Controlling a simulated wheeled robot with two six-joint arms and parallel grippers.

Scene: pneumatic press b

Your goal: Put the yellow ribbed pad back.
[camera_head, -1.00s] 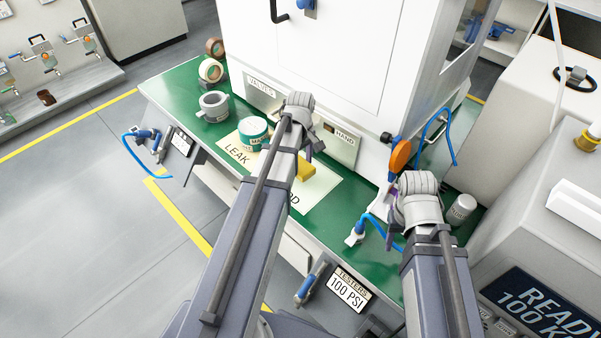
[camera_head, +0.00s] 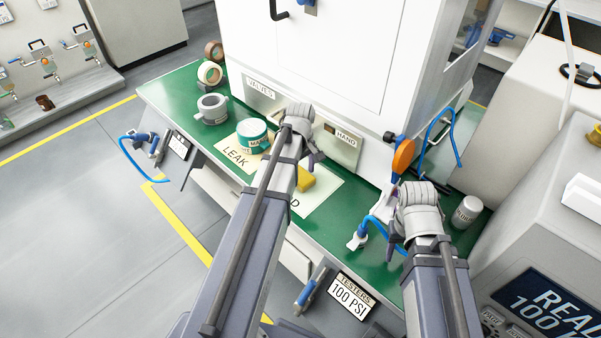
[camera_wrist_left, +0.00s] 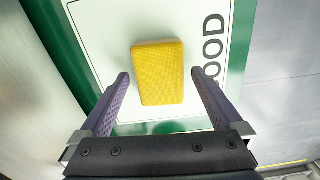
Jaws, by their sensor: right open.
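The yellow pad (camera_head: 306,180) lies flat on a pale sheet on the green bench in the head view, partly hidden by my left arm. In the left wrist view the pad (camera_wrist_left: 158,72) is a plain yellow block beside the letters "OOD"; I cannot make out ribs. My left gripper (camera_wrist_left: 160,78) is open above the pad, with one purple finger on each side and gaps between fingers and pad. It also shows in the head view (camera_head: 313,158). My right gripper (camera_head: 392,228) is open over the right part of the bench, near a blue hose.
The white cabinet (camera_head: 330,60) rises behind.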

